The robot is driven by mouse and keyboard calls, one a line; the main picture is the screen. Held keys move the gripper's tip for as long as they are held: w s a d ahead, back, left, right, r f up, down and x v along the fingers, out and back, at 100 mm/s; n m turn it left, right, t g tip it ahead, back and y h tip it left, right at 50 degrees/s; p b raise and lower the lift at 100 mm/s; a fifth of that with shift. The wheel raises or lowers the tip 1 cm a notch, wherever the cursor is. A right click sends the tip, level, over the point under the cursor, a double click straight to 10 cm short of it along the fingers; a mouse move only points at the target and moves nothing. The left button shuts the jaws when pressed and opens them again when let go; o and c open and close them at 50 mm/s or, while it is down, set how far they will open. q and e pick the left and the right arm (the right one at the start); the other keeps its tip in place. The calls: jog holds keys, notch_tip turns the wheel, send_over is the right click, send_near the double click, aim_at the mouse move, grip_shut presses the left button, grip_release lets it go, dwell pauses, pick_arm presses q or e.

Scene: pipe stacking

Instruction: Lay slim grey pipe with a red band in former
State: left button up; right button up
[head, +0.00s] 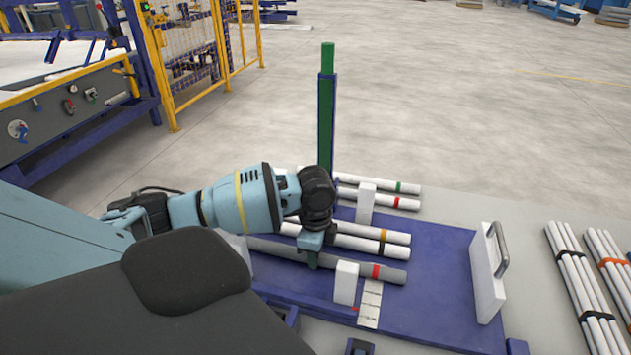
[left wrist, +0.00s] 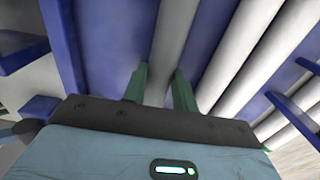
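The slim grey pipe with a red band (head: 393,275) lies lengthwise at the front of the blue rack, behind a short white block (head: 346,283). My left gripper (head: 312,262) comes down over the pipe's middle. In the left wrist view, its two green fingers (left wrist: 160,82) stand on either side of the grey pipe (left wrist: 176,35), close against it, and look shut on it. Whether the pipe rests on the rack or is slightly above it is hard to tell. My arm hides part of the pipe's left side. My right gripper is not in view.
Several white pipes with coloured bands (head: 370,230) lie behind the grey one. A green post (head: 327,120) stands behind the rack, and a white end plate with a handle (head: 488,275) at its right. Bundles of white pipes (head: 580,285) lie on the floor farther right.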

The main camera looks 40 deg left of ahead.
pick_arm(q)
jog(key=o, duration=0.4)
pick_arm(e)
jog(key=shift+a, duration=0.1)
pick_arm(q)
notch_tip(320, 180, up, 12)
jog(key=shift+r+p, duration=0.1)
jog(key=shift+p, duration=0.5)
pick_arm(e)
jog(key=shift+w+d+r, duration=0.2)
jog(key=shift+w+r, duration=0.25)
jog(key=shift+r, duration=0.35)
